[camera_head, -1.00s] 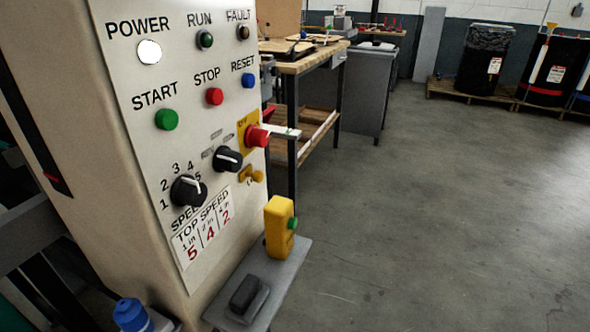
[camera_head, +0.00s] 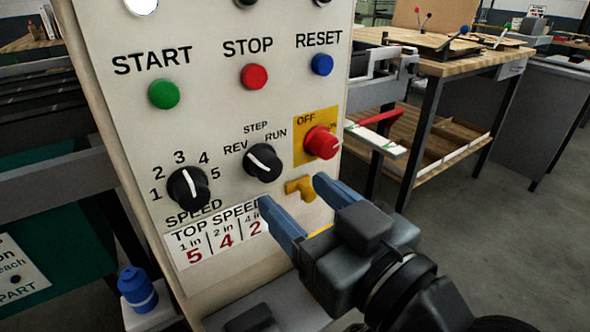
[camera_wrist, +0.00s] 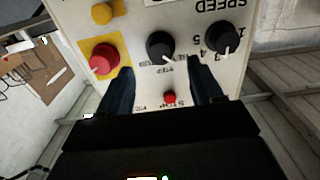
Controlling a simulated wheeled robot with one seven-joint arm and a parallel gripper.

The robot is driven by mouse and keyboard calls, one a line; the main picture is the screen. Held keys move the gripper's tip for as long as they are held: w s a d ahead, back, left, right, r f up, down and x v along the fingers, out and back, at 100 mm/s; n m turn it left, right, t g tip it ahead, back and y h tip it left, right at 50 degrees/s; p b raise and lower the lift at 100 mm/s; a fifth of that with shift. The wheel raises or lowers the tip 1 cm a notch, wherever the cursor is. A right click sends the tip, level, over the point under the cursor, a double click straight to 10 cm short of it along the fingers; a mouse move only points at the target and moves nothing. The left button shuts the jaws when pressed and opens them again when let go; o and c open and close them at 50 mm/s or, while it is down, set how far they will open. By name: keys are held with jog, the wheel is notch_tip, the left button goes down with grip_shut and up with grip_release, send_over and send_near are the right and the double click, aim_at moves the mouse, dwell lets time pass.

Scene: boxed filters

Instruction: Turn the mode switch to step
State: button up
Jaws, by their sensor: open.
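The mode switch (camera_head: 264,163) is a round black knob with a white pointer line on the cream control panel, under the labels REV, STEP and RUN. Its line slants to the upper left, toward REV. My gripper (camera_head: 293,193) is open and empty, in front of the panel, with its blue fingers lower than the knob in the head view. In the wrist view, which shows the panel upside down, the mode switch (camera_wrist: 160,46) lies beyond and between the lines of the two fingers (camera_wrist: 160,82). The fingers appear apart from it.
The black speed knob (camera_head: 187,189) is left of the switch. The red knob on the yellow OFF/ON plate (camera_head: 322,142) is close on its right, with a yellow knob (camera_head: 300,187) below. Start (camera_head: 164,94), stop (camera_head: 254,76) and reset (camera_head: 321,64) buttons sit above.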

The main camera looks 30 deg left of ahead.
aim_at(271, 172)
jog(key=x, duration=0.6)
jog(key=shift+w+a, duration=0.1)
jog(key=shift+a, duration=0.15)
jog(key=shift+c, duration=0.3)
jog(key=c, duration=1)
jog(key=shift+p, duration=0.35)
jog(key=shift+m, duration=0.3)
jog(key=m+p, duration=0.2)
jog(key=m, duration=0.1)
jog(key=shift+r+p, duration=0.15)
jog(key=shift+p, duration=0.25)
jog(key=shift+m+p, duration=1.8)
jog(key=shift+m, duration=0.8)
